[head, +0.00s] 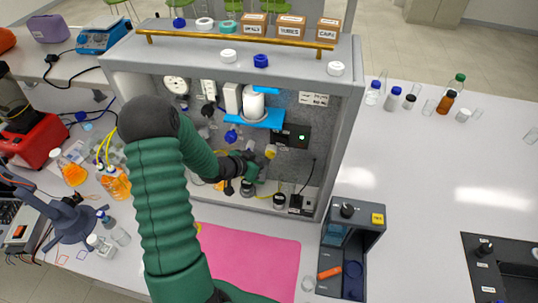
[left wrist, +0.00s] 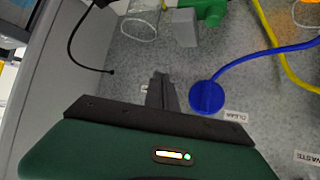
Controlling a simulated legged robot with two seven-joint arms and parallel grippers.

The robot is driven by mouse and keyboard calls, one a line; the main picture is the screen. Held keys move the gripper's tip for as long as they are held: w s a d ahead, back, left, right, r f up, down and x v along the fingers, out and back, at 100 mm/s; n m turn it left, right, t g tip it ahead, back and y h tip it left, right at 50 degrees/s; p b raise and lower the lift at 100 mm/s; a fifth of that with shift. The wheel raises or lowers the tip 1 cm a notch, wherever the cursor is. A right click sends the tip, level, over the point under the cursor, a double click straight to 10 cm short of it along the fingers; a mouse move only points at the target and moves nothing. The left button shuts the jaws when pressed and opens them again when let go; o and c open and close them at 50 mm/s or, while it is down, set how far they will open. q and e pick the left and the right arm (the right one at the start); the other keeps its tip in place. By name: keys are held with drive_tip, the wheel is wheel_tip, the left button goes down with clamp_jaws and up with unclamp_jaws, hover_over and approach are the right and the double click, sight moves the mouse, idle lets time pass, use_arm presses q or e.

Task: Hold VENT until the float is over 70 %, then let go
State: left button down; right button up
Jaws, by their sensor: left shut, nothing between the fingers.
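The membrane rig (head: 345,120) is an open grey cabinet on the bench. My left gripper (head: 250,178) is inside its lower part, near the back panel, partly hidden by my own arm. In the left wrist view the gripper's fingers (left wrist: 160,92) are shut and empty. A blue round cap (left wrist: 207,97) with a blue tube lies just right of the fingertips, seemingly apart from them. A green valve (left wrist: 207,10) is further up. I cannot make out a control labelled VENT or a float level in either view. My right gripper is not in view.
A small dark panel (head: 292,135) and a blue bracket (head: 255,119) with a white cylinder (head: 253,101) are on the back panel. A yellow tube (left wrist: 282,60) runs at the right. A pink mat (head: 250,260) lies in front. A grey box (head: 352,250) stands right of it.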

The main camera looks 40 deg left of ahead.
use_arm(q)
drive_tip(key=shift+a, duration=0.25)
drive_tip(key=shift+w, duration=0.25)
idle(0.6)
drive_tip(key=shift+d+r, duration=0.15)
drive_tip(key=shift+d, duration=0.1)
idle(1.2)
drive_tip(key=shift+s+d+r, duration=0.1)
drive_tip(key=shift+s+d, duration=0.5)
drive_tip(key=shift+d, duration=0.25)
